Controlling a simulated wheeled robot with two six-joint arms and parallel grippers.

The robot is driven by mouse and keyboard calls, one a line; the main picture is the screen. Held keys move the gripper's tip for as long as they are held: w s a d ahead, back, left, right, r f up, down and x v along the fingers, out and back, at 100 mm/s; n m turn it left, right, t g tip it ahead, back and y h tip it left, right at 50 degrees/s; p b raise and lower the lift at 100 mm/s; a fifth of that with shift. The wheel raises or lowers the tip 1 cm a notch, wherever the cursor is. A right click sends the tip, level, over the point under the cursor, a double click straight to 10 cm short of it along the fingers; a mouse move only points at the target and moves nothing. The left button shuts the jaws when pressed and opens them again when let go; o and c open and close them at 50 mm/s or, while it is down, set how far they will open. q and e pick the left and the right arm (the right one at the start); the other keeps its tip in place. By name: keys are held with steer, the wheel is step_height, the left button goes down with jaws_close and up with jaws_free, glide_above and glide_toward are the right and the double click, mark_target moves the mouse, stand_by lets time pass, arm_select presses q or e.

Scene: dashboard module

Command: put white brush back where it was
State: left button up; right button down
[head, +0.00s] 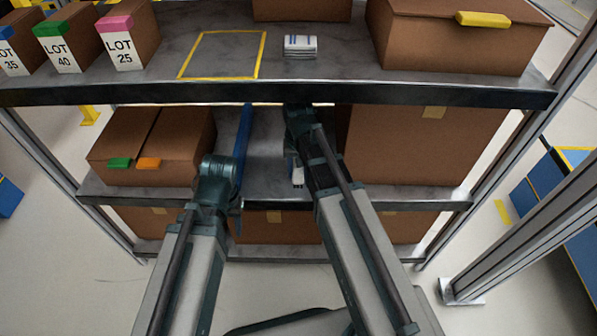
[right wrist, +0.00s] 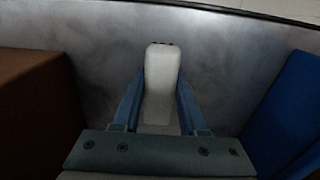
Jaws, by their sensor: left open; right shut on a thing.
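The white brush (right wrist: 160,85) is a pale, rounded block. In the right wrist view it sits between the two blue fingers of my right gripper (right wrist: 159,98), which is shut on it. Grey shelf surface lies behind it; I cannot tell whether the brush touches it. In the head view my right gripper (head: 297,168) reaches into the gap on the middle shelf (head: 265,190), partly hidden by my arm. My left gripper (head: 237,200) is open beside that gap, its fingers hard to make out. A yellow-outlined rectangle (head: 222,55) on the top shelf is empty.
A blue upright panel (head: 243,140) bounds the gap on the left and a large cardboard box (head: 430,145) on the right. Another box (head: 150,145) stands further left. A white-and-blue folded item (head: 300,46) lies beside the outline, near several labelled boxes.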

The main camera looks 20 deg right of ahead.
mark_target(298, 169)
arm_select(q)
steer(key=shift+f, duration=0.1)
arm_select(e)
steer(key=shift+c, duration=2.2)
jaws_free()
steer(key=shift+f, duration=0.1)
step_height(298, 169, up, 8)
steer(key=p, duration=0.8)
arm_select(q)
step_height(298, 169, up, 8)
steer(key=shift+f, duration=0.1)
arm_select(e)
steer(key=shift+f, duration=0.15)
